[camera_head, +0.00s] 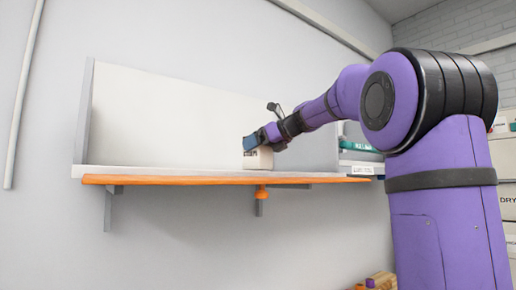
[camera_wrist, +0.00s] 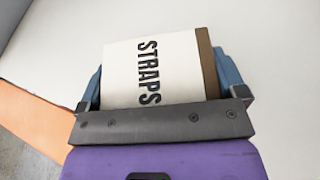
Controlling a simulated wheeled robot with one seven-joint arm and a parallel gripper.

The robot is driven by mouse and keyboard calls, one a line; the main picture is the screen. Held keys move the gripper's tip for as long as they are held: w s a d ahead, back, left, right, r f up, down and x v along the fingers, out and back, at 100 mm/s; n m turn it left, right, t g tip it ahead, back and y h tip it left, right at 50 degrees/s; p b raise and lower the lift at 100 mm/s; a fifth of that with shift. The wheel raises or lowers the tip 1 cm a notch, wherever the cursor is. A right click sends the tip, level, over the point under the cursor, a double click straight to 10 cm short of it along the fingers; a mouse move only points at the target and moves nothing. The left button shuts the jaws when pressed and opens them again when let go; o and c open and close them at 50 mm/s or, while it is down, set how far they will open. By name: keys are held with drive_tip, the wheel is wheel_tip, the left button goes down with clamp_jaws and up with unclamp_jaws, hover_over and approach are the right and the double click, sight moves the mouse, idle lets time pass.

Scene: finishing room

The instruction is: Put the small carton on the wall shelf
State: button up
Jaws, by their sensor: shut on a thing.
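The small carton (camera_wrist: 150,75) is cream with a brown side and the word STRAPS on it. In the wrist view it sits between the two blue fingers of my gripper (camera_wrist: 158,85), which are shut on it. In the head view the carton (camera_head: 259,158) is at the wall shelf (camera_head: 150,172), over the right half of its board, and my gripper (camera_head: 257,142) holds it from above and the right. The carton's bottom appears at board level; I cannot tell whether it touches. The shelf is white with an orange front edge and a tall back panel.
The left part of the shelf board is bare. Teal and white items (camera_head: 358,150) stand at the shelf's right end, partly behind my arm. Labelled boxes (camera_head: 505,160) are stacked at the far right. A brown box (camera_head: 378,282) shows at the bottom.

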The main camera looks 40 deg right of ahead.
drive_tip(key=shift+f, duration=0.2)
drive_tip(key=shift+f, duration=0.1)
drive_tip(key=o, duration=0.8)
drive_tip(key=shift+s+d, duration=0.1)
drive_tip(key=shift+s, duration=0.05)
drive_tip(key=v, duration=1.1)
drive_tip(key=shift+s+d+r, duration=0.15)
drive_tip(key=shift+s+r, duration=0.1)
drive_tip(key=shift+s, duration=0.1)
